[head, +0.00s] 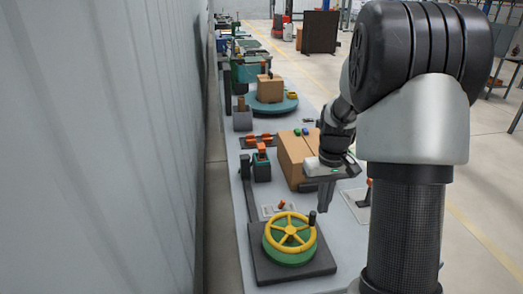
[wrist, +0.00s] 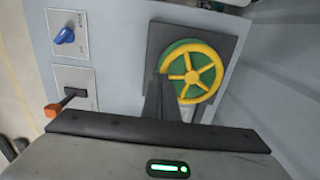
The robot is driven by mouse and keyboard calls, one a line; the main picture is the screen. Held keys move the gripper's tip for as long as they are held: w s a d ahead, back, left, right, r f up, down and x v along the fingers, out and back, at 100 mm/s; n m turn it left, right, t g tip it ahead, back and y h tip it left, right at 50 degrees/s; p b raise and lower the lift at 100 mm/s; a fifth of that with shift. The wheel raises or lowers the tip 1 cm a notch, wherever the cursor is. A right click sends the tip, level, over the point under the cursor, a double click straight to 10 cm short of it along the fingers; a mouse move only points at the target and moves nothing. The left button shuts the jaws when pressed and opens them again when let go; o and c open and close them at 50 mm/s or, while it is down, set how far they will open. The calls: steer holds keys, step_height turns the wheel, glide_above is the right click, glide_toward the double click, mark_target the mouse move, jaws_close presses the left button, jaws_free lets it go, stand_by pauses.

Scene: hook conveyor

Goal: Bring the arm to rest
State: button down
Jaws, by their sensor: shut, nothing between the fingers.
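My gripper (head: 325,197) points down over the workbench, behind and to the right of a yellow spoked handwheel (head: 289,229) in the head view. It is shut and empty. In the wrist view its fingers (wrist: 160,85) are together and overlap the left edge of the handwheel (wrist: 190,73). I cannot tell how high the tips are above the bench. The handwheel sits on a green base on a dark square plate, with a black knob at its rim.
A cardboard box (head: 293,158) stands just behind my gripper. A blue knob on a panel (wrist: 64,36) and an orange-tipped lever (wrist: 55,108) show in the wrist view. A turntable with a box (head: 270,88) is further back. A grey wall (head: 110,150) runs along the left.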

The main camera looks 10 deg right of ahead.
steer(key=shift+r, duration=0.65)
steer(key=s+a+r+t, duration=0.2)
steer(key=s+a+r, duration=0.4)
steer(key=s+r, duration=0.2)
steer(key=s+a+r+t, duration=0.3)
steer(key=s+a+r, duration=0.4)
steer(key=s, duration=0.5)
step_height(320, 180, up, 2)
steer(key=shift+t, duration=0.3)
